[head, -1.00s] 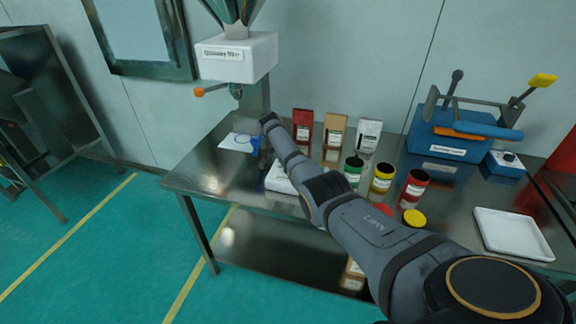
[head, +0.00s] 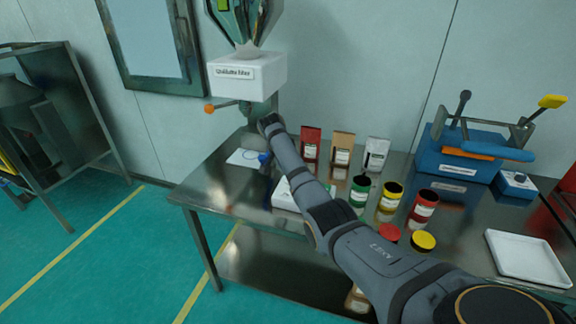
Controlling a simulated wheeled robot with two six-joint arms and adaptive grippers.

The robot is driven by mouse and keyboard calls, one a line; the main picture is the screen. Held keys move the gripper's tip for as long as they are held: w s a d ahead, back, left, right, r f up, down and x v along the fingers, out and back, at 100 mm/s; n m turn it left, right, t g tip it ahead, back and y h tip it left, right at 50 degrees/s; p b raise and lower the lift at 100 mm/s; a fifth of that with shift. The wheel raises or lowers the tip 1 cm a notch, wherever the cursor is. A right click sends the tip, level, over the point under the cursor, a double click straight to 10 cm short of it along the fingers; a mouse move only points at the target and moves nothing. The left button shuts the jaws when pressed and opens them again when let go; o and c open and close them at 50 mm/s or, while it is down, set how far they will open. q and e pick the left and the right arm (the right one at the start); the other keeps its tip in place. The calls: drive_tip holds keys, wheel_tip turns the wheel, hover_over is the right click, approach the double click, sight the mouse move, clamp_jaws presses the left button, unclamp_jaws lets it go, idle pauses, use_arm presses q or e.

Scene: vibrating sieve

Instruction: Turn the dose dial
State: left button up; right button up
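A white dispenser box with a label (head: 248,75) hangs on the wall under a transparent hopper. A rod with an orange knob (head: 209,108) sticks out to the left below it. On the right, a small blue box (head: 515,184) carries a round white-and-dark knob. I cannot tell for sure which part is the dose dial. My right arm reaches from the lower right to just below the dispenser, and its dark far end (head: 269,122) is near the outlet. The fingers cannot be made out. My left gripper is not in view.
The steel table (head: 222,190) holds a red bag (head: 311,142), a brown bag, a white bag, green, yellow and red cans and a white tray (head: 526,257). A blue machine (head: 458,158) stands at the back right. A white sheet (head: 247,159) lies at the left, beside something blue.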

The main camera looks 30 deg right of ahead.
drive_tip(key=v, duration=0.5)
idle(0.3)
